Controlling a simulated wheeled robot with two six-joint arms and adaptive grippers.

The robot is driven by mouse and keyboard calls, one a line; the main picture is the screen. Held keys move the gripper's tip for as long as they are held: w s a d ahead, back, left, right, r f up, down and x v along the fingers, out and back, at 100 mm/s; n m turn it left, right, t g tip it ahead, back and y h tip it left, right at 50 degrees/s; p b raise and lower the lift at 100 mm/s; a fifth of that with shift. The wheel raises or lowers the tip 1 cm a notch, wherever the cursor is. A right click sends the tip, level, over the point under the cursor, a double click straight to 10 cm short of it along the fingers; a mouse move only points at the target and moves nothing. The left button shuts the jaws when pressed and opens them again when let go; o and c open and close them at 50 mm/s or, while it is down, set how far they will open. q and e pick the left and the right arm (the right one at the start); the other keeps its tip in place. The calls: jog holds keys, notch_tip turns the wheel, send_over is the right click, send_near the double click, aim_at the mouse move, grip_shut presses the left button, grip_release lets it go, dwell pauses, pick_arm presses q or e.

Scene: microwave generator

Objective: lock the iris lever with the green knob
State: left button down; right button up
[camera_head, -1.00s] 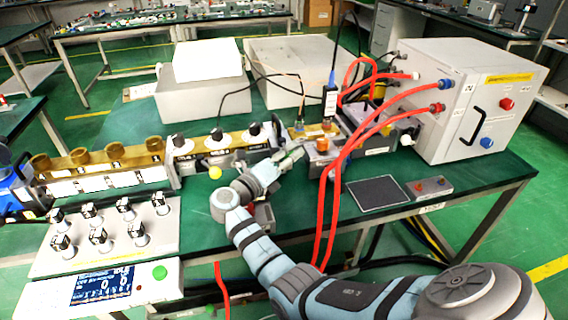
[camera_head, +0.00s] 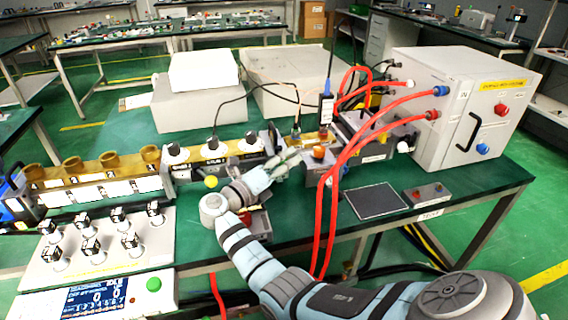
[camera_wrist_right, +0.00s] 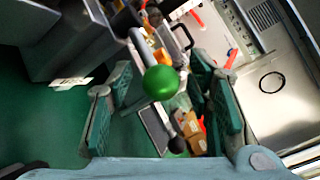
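The green knob (camera_wrist_right: 161,82) is a round ball on the end of a grey iris lever (camera_wrist_right: 142,48) in the right wrist view. My right gripper (camera_wrist_right: 163,96) is open, with one finger on each side of the knob. A gap shows on both sides, and I cannot tell whether the knob lies fully between the pads in depth. In the head view my right gripper (camera_head: 284,163) is at the waveguide bench beside the orange-topped part, and the green knob cannot be made out there. My left gripper is not in view.
Red hoses (camera_head: 338,185) hang just right of my right gripper and run to the white generator box (camera_head: 462,100). A yellow ball knob (camera_head: 211,182) is left of the gripper. A black ball knob (camera_wrist_right: 177,145) is below the green one. A dark pad (camera_head: 376,201) lies right.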

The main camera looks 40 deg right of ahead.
jog(key=a, duration=0.5)
jog(key=s+a, duration=0.1)
jog(key=a, duration=0.1)
jog(key=shift+s+a, duration=0.1)
jog(key=shift+a, duration=0.2)
jog(key=shift+d, duration=0.1)
jog(key=shift+f, duration=0.1)
